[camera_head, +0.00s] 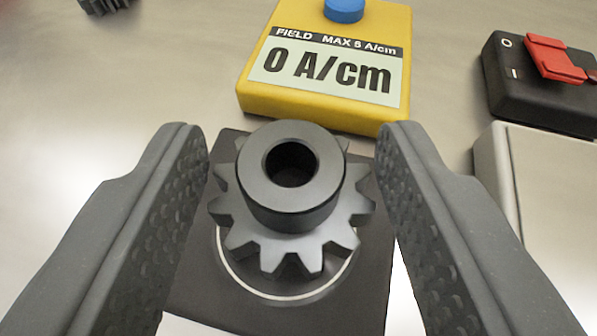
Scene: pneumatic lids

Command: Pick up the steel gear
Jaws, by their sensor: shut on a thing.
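The steel gear (287,215) is dark grey, with a toothed rim and a raised round hub with a hole through it. It sits upright in the middle of the view, hub facing up. My gripper (294,152) is shut on the gear, with one ridged finger at its left side and one at its right. Below the gear is a dark square plate (200,285) with a pale ring on it. I cannot tell whether the gear touches the plate.
A yellow meter box (320,108) reading "0 A/cm", with a blue knob (344,10), stands just behind the gear. A black switch box (530,98) with a red lever (553,60) and a grey box (555,185) are at right. Another dark toothed part (103,5) lies far left. The left table is clear.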

